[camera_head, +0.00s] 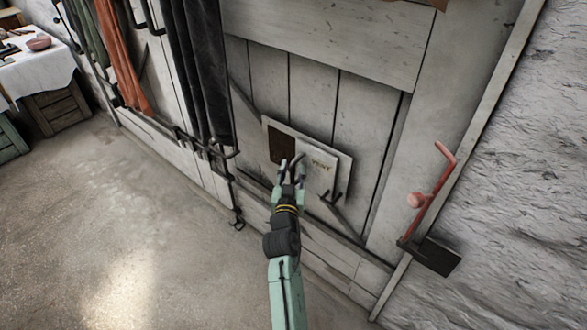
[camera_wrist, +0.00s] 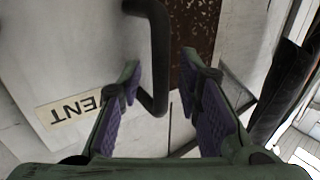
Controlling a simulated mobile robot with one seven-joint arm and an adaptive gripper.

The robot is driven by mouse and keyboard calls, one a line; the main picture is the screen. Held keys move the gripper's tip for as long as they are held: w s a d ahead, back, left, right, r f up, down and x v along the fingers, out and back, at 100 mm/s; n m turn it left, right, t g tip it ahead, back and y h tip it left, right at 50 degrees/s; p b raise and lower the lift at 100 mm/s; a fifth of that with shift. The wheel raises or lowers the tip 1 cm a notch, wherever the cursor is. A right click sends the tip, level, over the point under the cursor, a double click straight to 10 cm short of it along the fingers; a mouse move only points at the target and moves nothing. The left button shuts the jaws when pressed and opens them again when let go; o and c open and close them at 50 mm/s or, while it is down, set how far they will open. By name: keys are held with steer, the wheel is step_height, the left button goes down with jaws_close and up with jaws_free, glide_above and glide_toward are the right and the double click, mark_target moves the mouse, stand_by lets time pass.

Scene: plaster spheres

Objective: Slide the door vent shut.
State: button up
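The door vent is a pale plate (camera_head: 343,158) on the grey plank door. Its sliding panel (camera_head: 319,178), labelled VENT, sits to the right, leaving a brown mesh opening (camera_head: 281,143) uncovered at the left. In the wrist view the panel (camera_wrist: 70,50) and label show upside down, with the mesh (camera_wrist: 207,25) beside them. A black bar handle (camera_wrist: 160,45) stands at the panel's mesh-side edge. My gripper (camera_head: 292,167) is at the vent, its fingers apart. In the wrist view, the gripper (camera_wrist: 162,65) has the handle in the gap between its fingertips; contact is unclear.
Dark cloth (camera_head: 205,75) and an orange cloth (camera_head: 122,55) hang left of the vent. A red lever (camera_head: 430,190) on a dark bracket stands to the right. A white-covered table (camera_head: 40,68) is far left. The floor at lower left is clear.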

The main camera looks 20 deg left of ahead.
steer(key=shift+s, duration=0.1)
steer(key=shift+c, duration=0.5)
jaws_close()
